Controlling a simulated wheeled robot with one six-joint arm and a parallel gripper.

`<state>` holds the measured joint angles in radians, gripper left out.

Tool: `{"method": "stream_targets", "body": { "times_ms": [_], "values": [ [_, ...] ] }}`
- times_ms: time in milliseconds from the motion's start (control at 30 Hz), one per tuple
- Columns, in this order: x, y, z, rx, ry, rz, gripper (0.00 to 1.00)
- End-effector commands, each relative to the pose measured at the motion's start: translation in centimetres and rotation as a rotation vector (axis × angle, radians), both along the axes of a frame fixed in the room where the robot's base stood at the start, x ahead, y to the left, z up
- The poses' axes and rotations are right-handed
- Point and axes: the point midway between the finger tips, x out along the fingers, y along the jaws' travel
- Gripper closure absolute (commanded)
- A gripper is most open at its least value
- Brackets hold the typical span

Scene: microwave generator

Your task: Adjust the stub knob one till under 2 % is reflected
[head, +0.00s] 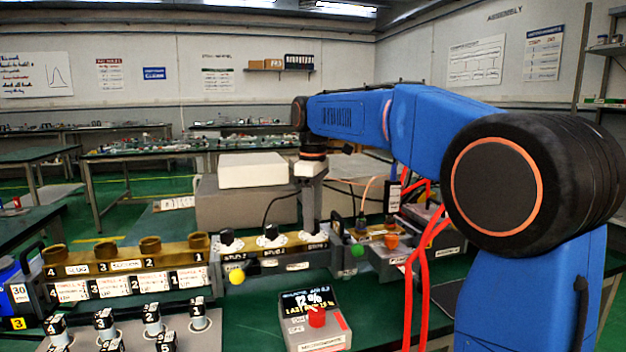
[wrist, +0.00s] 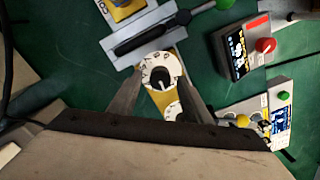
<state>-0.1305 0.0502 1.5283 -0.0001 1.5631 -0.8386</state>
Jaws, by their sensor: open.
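My gripper (head: 309,228) points straight down over the stub one dial at the right end of the stub row in the head view. In the wrist view my open gripper (wrist: 161,78) has a finger on each side of the stub one knob (wrist: 162,79), which sits on a white marked dial. I cannot tell whether the fingers touch it. The stub two knob (head: 271,232) and stub three knob (head: 227,237) are black on white dials to the left. The reflectometer (head: 315,325) has a dark display that appears to read 12 %, above 2 %.
The reflectometer's red knob (head: 316,317) stands in front of the stub row. A yellow ball-shaped knob (head: 236,276) and a green one (head: 358,250) stick out nearby. Red cables (head: 425,260) hang at right. Several brown-topped ports (head: 150,246) line the left.

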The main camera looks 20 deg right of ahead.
Motion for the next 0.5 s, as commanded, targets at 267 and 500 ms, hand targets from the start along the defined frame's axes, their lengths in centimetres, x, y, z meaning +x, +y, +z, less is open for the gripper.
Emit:
{"method": "stream_targets", "body": {
  "times_ms": [267,500],
  "values": [
    [0.1,0.0,5.4,0.001,-0.003,0.000,0.56],
    [0.1,0.0,10.2,0.001,-0.003,0.000,0.56]
  ]
}}
